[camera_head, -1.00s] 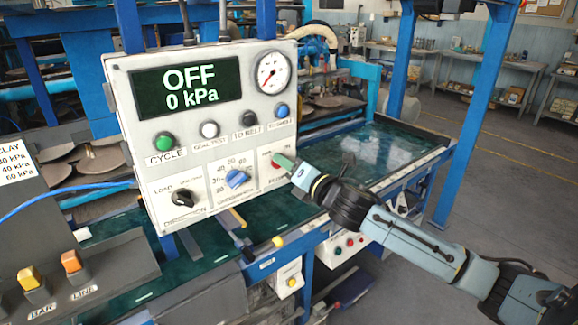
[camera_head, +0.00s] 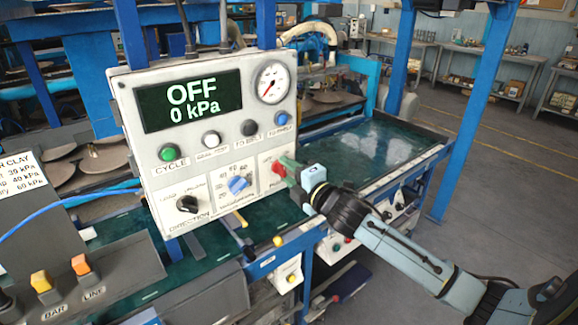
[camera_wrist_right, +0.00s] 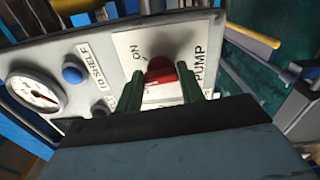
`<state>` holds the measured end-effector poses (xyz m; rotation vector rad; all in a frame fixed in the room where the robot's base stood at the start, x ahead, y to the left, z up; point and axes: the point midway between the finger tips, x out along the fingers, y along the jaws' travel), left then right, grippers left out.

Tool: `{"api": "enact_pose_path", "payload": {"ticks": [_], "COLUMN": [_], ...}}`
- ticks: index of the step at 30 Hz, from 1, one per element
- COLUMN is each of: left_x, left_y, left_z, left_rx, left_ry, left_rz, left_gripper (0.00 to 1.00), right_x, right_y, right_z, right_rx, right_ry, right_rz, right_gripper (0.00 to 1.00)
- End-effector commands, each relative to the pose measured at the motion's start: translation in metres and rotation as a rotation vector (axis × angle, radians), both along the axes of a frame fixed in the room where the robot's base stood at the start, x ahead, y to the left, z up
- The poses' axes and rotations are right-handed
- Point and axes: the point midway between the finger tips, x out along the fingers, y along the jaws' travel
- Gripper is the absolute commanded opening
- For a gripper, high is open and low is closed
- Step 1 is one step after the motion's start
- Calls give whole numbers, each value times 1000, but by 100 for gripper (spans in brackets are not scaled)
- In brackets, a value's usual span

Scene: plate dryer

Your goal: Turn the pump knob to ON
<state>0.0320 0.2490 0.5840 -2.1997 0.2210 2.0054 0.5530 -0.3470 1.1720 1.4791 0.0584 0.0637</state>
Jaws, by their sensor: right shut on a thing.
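The red pump knob (camera_head: 278,169) is at the lower right of the white control panel (camera_head: 255,130). In the right wrist view the knob (camera_wrist_right: 160,71) sits between the green fingers of my right gripper (camera_wrist_right: 161,88), which is shut on it. The ON label shows above and left of the knob there, with PUMP to its right. The fingers hide part of the knob, and I cannot tell exactly where it points. The right gripper (camera_head: 287,167) reaches the panel from the right in the head view. The display (camera_head: 190,99) reads OFF, 0 kPa. My left gripper is not in view.
A blue vacuum knob (camera_head: 238,185) and a black direction knob (camera_head: 187,204) are left of the pump knob. Push buttons, including a blue one (camera_head: 281,118), and a gauge (camera_head: 272,82) are above. A green table bed (camera_head: 375,150) with blue posts lies behind.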

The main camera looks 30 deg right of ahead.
Motion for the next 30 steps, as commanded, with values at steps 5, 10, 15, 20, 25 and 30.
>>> {"api": "enact_pose_path", "payload": {"ticks": [5, 10, 15, 20, 25, 30], "left_x": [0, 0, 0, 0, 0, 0], "left_y": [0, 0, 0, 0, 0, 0], "left_z": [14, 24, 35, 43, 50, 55], "left_rx": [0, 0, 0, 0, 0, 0], "left_ry": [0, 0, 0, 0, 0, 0], "left_rz": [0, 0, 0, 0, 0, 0], "left_gripper": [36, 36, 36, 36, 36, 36], "right_x": [0, 0, 0, 0, 0, 0], "right_y": [0, 0, 0, 0, 1, 1], "right_z": [1, 0, 0, -1, -2, -3], "right_rx": [168, 330, 487, 621, 738, 819], "right_ry": [15, 28, 39, 49, 58, 64], "right_rz": [-2, -3, -2, -2, -2, -2], "right_gripper": [15, 15, 15, 15, 15, 15]}}
